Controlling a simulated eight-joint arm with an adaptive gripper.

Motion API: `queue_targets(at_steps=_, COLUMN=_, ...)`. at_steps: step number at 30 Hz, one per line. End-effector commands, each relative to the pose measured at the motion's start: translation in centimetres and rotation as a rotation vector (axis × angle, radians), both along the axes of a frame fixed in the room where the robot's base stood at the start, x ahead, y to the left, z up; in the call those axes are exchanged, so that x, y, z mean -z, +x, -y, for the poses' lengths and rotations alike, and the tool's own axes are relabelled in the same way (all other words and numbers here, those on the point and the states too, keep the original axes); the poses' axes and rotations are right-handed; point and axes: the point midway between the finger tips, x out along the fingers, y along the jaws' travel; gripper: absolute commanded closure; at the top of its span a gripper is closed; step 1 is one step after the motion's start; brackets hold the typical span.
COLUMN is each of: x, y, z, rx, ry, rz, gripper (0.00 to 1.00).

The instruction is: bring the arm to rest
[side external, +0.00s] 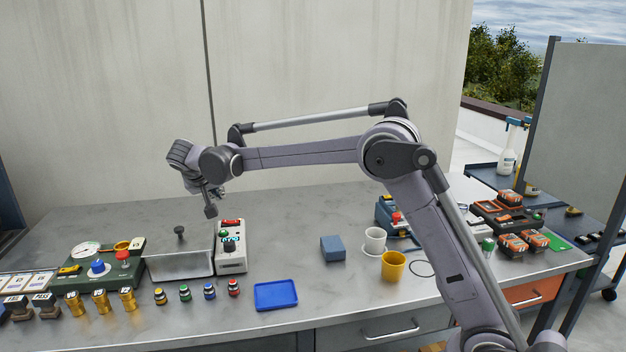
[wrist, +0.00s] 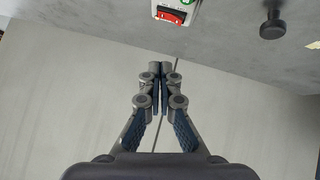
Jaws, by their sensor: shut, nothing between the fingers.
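My gripper (side external: 211,209) hangs in the air above the back of the grey metal table (side external: 300,220), pointing down, with nothing in it. In the wrist view my gripper (wrist: 159,108) has its fingertips together in the middle of the picture. Below and near it in the side view stands a white switch box (side external: 231,255) with a green button, a display and a red switch. The red switch (wrist: 172,16) shows at the top of the wrist view, apart from the fingers.
A metal box (side external: 181,264) with a dark knob stands left of the switch box. A green panel (side external: 98,270), several small jars, a blue tray (side external: 276,295), a blue block (side external: 333,248), a white cup (side external: 375,240) and a yellow cup (side external: 393,266) stand around. The pale wall (side external: 100,90) rises behind.

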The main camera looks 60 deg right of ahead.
Motion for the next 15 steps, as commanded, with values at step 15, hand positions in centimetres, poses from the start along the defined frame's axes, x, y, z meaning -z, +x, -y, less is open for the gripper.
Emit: queue_targets(at_steps=15, x=-2.3, y=-13.3, z=-1.5, rx=-0.283, ry=0.152, rz=-0.105, gripper=1.0)
